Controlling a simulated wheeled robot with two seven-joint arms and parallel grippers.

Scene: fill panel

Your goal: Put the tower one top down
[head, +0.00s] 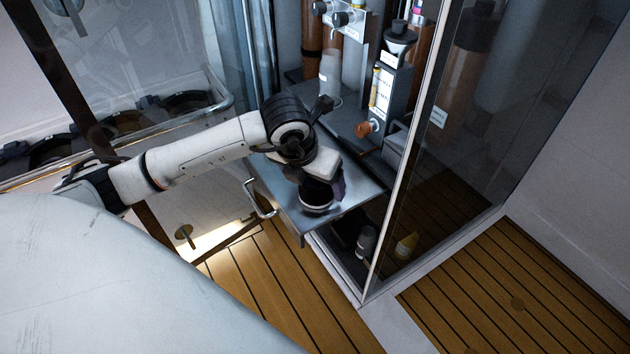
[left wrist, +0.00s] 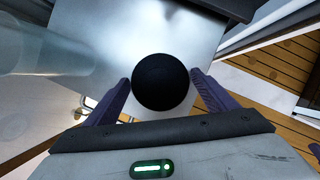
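A round, black-topped piece (head: 318,192) with a pale lower rim stands on the metal shelf (head: 350,195). Which thing is tower one is not marked legibly.
A grey dispenser with a black funnel (head: 398,42) and a clear grey vessel (head: 331,72) stand behind the shelf. A glass panel (head: 455,120) bounds the right side. A bottle (head: 366,243) and a yellow bottle (head: 405,246) stand below. A handle (head: 258,200) sticks out at the left.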

